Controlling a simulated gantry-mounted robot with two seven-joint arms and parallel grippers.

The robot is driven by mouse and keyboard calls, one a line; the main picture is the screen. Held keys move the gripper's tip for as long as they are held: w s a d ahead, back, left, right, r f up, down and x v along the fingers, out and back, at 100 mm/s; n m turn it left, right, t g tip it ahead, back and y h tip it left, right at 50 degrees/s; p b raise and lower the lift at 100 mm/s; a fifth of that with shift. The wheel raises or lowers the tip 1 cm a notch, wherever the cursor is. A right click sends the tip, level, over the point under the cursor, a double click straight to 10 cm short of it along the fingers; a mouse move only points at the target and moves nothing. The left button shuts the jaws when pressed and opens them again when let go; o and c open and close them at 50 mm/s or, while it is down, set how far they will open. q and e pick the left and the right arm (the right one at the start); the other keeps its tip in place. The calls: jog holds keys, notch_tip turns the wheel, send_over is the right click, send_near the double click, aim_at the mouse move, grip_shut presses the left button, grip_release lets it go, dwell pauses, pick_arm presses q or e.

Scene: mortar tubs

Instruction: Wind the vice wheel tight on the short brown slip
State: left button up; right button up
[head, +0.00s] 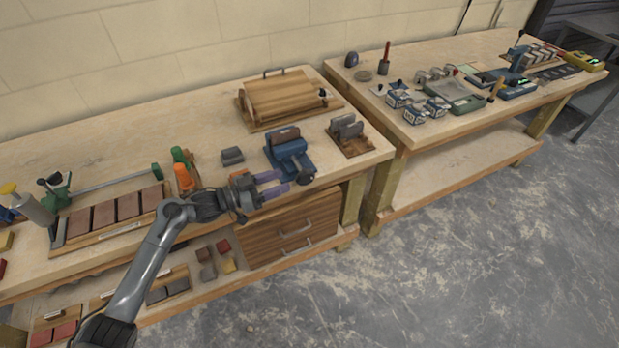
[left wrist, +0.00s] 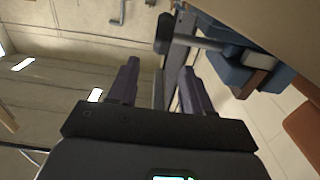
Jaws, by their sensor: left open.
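The blue vice (head: 290,155) stands at the front edge of the near bench, with the short brown slip (head: 283,134) upright between its jaws. Its dark wheel (head: 305,177) faces out over the bench edge. My left gripper (head: 285,182) is open and empty, its purple fingers just left of the wheel in the head view. In the left wrist view, the wheel (left wrist: 164,33) lies beyond the fingertips (left wrist: 157,65), nearer the right finger, with no clear contact. The blue vice body (left wrist: 232,70) is at the right there. My right gripper is not in view.
A grey block (head: 232,156) lies left of the vice, and a grey holder on a wooden base (head: 348,134) stands to its right. A wooden press (head: 280,100) is behind. Orange and green clamps (head: 184,172) stand near my left forearm.

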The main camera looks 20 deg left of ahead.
aim_at(307, 170)
pick_arm(q)
jog(key=b+x, duration=0.6)
jog(key=x, duration=0.3)
jog(key=shift+w+f, duration=0.1)
jog(key=shift+f, duration=0.05)
jog(key=shift+w+d, duration=0.45)
jog(key=shift+d, duration=0.1)
grip_shut()
jog(key=shift+r, duration=0.3)
jog(key=g+y+p, duration=0.1)
jog(key=p, duration=0.3)
jog(key=g+y+p, duration=0.1)
jog(key=p, duration=0.3)
jog(key=g+y+p, duration=0.2)
jog(key=p, duration=0.2)
jog(key=shift+w+d+f, duration=0.25)
jog(key=shift+w+f, duration=0.05)
jog(key=shift+f+g+y+p, duration=0.4)
jog(key=shift+g+p, duration=0.1)
jog(key=shift+p, duration=0.35)
jog(key=shift+f, duration=0.1)
jog(key=shift+d, duration=0.1)
